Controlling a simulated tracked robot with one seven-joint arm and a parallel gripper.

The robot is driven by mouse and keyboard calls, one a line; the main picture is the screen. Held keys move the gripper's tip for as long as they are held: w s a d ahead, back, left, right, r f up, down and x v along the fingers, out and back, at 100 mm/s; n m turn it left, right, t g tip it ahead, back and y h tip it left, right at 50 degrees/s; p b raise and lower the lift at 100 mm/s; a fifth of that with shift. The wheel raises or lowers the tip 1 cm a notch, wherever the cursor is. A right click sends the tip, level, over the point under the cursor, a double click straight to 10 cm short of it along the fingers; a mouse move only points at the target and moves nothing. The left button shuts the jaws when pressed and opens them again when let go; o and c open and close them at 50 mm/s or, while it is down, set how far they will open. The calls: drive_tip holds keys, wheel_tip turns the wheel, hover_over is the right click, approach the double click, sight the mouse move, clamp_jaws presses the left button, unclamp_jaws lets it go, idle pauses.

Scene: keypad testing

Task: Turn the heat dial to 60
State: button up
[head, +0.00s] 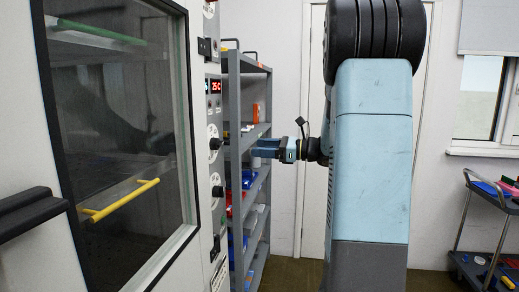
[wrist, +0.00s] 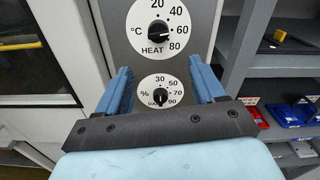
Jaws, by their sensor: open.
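The heat dial (wrist: 158,34) is a black knob on a round white scale marked 20, 40, 60 and 80, with 60 at its right. I cannot read its pointer setting for certain. In the head view the heat dial (head: 214,143) is the upper knob on the cabinet's control panel. My gripper (wrist: 160,66) is open and empty, its two blue fingers spread wide, with the heat dial showing beyond and between the tips. In the head view my gripper (head: 256,152) is level with the heat dial, to its right, and apart from it.
A second dial (wrist: 160,97), marked in percent, sits below the heat dial. A red display (head: 215,87) above reads about 25 C. A grey shelf (head: 236,180) with bins stands beside the panel.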

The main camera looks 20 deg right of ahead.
drive_tip(key=m, duration=0.2)
approach(217, 144)
drive_tip(key=w+x, duration=0.1)
drive_tip(key=x, duration=0.7)
drive_tip(key=shift+w+f, duration=0.25)
drive_tip(key=shift+f, duration=0.05)
drive_tip(key=shift+d, duration=0.15)
drive_tip(key=shift+c, duration=0.4)
drive_tip(key=c, duration=0.9)
drive_tip(key=shift+m, duration=0.9)
drive_tip(key=shift+c, duration=0.3)
drive_tip(key=o, duration=1)
